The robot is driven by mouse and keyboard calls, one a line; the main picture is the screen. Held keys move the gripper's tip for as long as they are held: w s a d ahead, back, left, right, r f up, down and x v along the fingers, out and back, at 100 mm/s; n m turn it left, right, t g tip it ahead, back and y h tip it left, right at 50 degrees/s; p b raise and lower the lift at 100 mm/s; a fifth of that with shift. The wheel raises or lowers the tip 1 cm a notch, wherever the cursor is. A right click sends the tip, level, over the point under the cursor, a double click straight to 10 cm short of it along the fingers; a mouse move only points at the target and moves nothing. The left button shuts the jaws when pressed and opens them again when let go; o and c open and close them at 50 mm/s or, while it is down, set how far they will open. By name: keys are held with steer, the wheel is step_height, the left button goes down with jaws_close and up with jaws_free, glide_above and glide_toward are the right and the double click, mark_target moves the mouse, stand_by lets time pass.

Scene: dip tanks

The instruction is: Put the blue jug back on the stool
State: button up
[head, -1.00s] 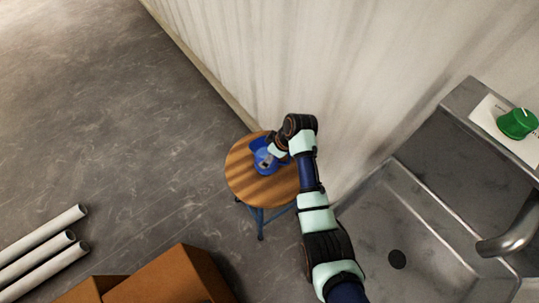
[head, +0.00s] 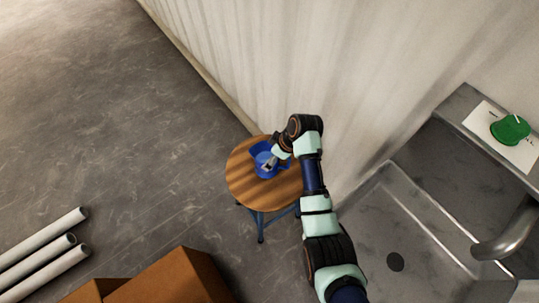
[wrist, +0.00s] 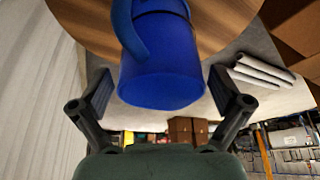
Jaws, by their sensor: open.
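The blue jug (head: 262,161) is on the round wooden top of the stool (head: 240,190), which has blue legs. My gripper (head: 272,160) is at the jug's right side in the head view and partly covers it. In the wrist view the jug (wrist: 163,65) lies between the two open fingers of my gripper (wrist: 163,97), with a gap on each side. Its handle shows towards the upper left there. The stool top (wrist: 225,22) shows behind the jug in the wrist view.
A pale wall (head: 270,60) runs close behind the stool. Cardboard boxes (head: 165,280) and white pipes (head: 45,245) lie at the lower left. The floor at left is clear.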

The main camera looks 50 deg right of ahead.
steer(key=p+v, duration=0.2)
steer(key=v, duration=0.7)
steer(key=shift+p, duration=0.3)
steer(key=w+a+r+m+t+h, duration=0.1)
steer(key=w+a+r+t, duration=0.15)
steer(key=a, duration=0.55)
steer(key=w+a+r+t, duration=0.1)
steer(key=a+r, duration=0.3)
steer(key=a, duration=0.4)
steer(key=w+a+r+m+t+h, duration=0.15)
steer(key=a+r, duration=0.25)
steer(key=a, duration=0.4)
steer(key=s+a+r+t, duration=0.3)
steer(key=s+a+r, duration=0.2)
steer(key=a+r, duration=0.3)
steer(key=shift+s+a+m+t+y, duration=0.3)
steer(key=shift+s+m+y, duration=0.1)
steer(key=shift+m+y, duration=0.05)
step_height(320, 180, up, 39)
steer(key=p, duration=3.9)
steer(key=shift+r, duration=0.2)
